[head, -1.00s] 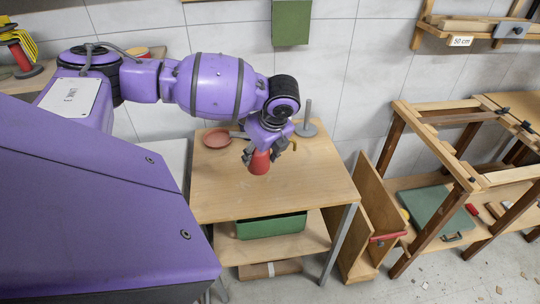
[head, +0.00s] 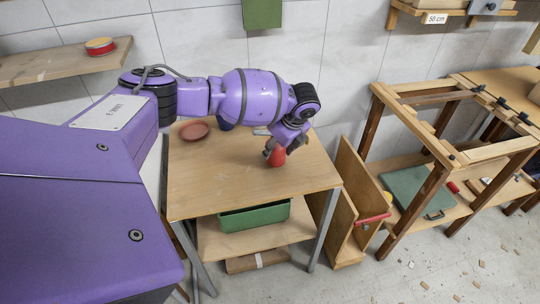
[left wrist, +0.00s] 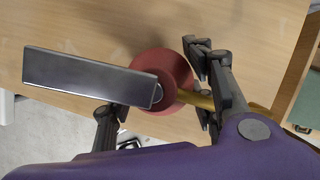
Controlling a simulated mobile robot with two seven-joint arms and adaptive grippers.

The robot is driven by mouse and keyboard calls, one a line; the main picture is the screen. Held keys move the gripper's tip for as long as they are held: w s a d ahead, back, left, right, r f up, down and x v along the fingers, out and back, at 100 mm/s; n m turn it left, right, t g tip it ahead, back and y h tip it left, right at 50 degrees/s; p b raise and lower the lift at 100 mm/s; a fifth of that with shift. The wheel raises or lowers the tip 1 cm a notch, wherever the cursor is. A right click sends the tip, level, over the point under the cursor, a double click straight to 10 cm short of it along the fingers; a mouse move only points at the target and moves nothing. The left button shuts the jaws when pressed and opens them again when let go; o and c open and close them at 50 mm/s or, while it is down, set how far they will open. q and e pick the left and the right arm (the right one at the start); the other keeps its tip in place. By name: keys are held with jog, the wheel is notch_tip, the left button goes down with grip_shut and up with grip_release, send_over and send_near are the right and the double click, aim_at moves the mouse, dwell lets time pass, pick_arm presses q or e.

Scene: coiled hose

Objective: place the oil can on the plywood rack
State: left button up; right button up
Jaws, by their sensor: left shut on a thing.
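The oil can (head: 276,156) is red and sits in my left gripper (head: 274,150), over the wooden table. In the left wrist view the can's round red body (left wrist: 172,66) is between the dark fingers (left wrist: 160,100), with a yellow spout to the right and a grey metal bar across its top. I cannot tell whether its base touches the table. The plywood rack (head: 343,200) appears to be the upright-panelled piece on the floor, right of the table, with a red bar in its lower part. My right gripper is not in view.
The wooden table (head: 215,190) holds a reddish dish (head: 194,131) at the back left; a green bin (head: 255,215) is on its lower shelf. A wooden frame stand (head: 440,150) with a green case (head: 418,190) stands further right. The front of the tabletop is clear.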

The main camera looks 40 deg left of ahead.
pick_arm(q)
jog(key=shift+f, duration=1.4)
jog(key=shift+s+f, duration=0.1)
jog(key=o, duration=1.3)
jog(key=shift+f, duration=0.1)
